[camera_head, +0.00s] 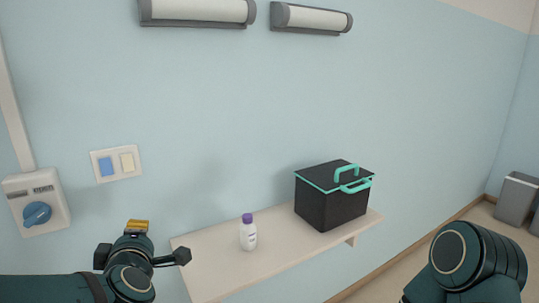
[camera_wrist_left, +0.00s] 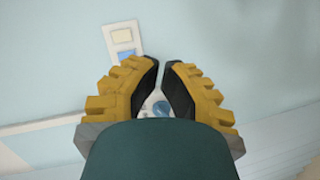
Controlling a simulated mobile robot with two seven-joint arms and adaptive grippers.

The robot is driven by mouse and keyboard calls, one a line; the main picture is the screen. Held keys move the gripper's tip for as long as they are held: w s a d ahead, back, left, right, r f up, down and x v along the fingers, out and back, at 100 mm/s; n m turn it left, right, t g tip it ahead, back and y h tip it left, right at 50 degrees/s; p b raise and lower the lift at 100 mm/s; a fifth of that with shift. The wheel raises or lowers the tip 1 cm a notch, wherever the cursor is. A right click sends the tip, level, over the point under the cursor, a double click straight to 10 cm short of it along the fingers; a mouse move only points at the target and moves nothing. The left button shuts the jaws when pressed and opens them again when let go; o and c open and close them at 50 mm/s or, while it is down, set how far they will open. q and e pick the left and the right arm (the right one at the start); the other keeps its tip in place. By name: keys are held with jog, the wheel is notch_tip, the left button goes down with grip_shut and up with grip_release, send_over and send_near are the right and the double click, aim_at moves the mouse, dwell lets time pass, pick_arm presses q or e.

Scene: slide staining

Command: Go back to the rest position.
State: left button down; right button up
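My left gripper (camera_head: 137,226) is at the lower left in the head view, its yellow fingers pointing at the wall, left of the shelf. In the left wrist view, the black-padded fingers of the left gripper (camera_wrist_left: 162,63) stand with a narrow gap between them and nothing held; the wall and a blue knob (camera_wrist_left: 161,108) show through the gap. My right arm shows at the lower right of the head view, but its gripper is not in view.
A wall shelf (camera_head: 210,275) holds a white bottle with a purple cap (camera_head: 248,236) and a black box with teal handles (camera_head: 330,202). A switch plate (camera_head: 116,163) and a knob panel (camera_head: 37,206) are on the wall. Grey bins (camera_head: 516,198) stand far right.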

pick_arm(q)
jog(key=s+d+f+m+g+h, duration=0.1)
jog(key=d+f+m+g+h, duration=0.3)
jog(key=f, duration=0.8)
jog(key=d+f+m+g+h, duration=0.25)
jog(key=d+f+m, duration=0.35)
jog(key=f, duration=0.7)
jog(key=s+d+f+m+g+h, duration=0.1)
jog(key=s+d+f+m+g, duration=0.2)
jog(key=s+f, duration=0.4)
jog(key=s+d+f+m+g+h, duration=0.2)
jog(key=s+d+f+m+g, duration=0.1)
jog(key=s+f, duration=0.5)
notch_tip(320, 180, down, 2)
jog(key=shift+s+d+f+m+g, duration=0.2)
jog(key=shift+m+g, duration=0.15)
jog(key=shift+m, duration=0.45)
jog(key=shift+w+r, duration=0.1)
